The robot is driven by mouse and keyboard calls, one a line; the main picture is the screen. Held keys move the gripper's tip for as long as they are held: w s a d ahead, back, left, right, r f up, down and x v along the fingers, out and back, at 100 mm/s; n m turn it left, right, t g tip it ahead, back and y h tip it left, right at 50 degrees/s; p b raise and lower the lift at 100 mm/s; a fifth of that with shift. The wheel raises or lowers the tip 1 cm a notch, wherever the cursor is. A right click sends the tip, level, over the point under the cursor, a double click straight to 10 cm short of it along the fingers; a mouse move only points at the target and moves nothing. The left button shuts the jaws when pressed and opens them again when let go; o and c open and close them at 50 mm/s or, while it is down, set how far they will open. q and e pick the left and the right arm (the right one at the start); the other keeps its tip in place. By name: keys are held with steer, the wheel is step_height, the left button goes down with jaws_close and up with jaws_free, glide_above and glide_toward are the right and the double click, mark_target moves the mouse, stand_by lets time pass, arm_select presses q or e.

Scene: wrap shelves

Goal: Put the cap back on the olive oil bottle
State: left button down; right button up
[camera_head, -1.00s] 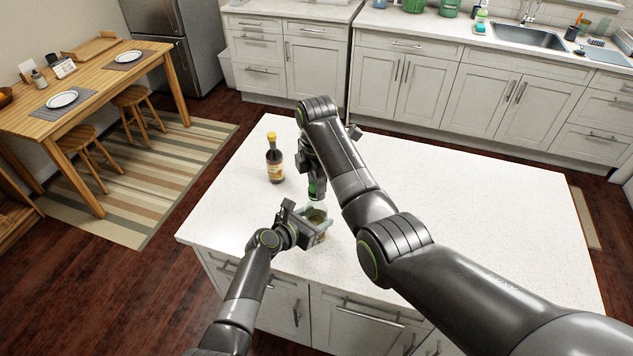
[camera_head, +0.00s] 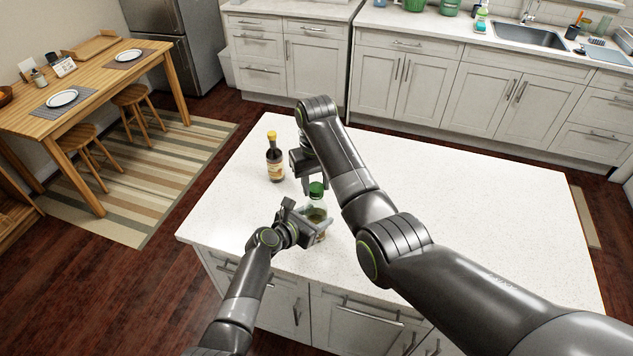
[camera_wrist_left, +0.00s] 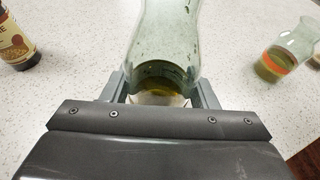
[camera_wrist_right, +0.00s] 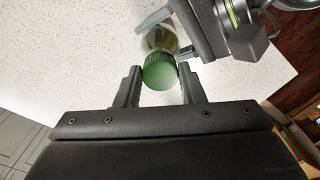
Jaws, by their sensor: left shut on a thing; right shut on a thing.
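The olive oil bottle (camera_head: 317,216) is clear glass with greenish oil in its lower part. It stands upright near the island's front edge. My left gripper (camera_head: 312,232) is shut around its body, and the left wrist view shows a finger on each side of the glass (camera_wrist_left: 165,60). The green cap (camera_head: 316,189) is at the bottle's top. My right gripper (camera_head: 311,188) points down and is shut on the cap, which sits between its fingertips in the right wrist view (camera_wrist_right: 160,72). The cap hides the bottle's mouth, so I cannot tell whether it is seated.
A dark bottle with a yellow cap (camera_head: 275,158) stands behind and left of the olive oil bottle. The left wrist view shows another glass vessel with orange and yellow bands (camera_wrist_left: 284,58) on the right. The right part of the white island top (camera_head: 480,200) is clear.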

steer(key=m, duration=1.5)
steer(key=shift+w+m, duration=0.1)
steer(key=shift+m, duration=0.2)
steer(key=m, duration=0.4)
steer(key=shift+m, duration=0.3)
steer(key=m, duration=0.7)
steer(key=shift+w+m, duration=0.1)
steer(key=shift+m, duration=0.3)
steer(key=m, duration=0.4)
steer(key=o, duration=1)
steer(key=shift+f, duration=0.1)
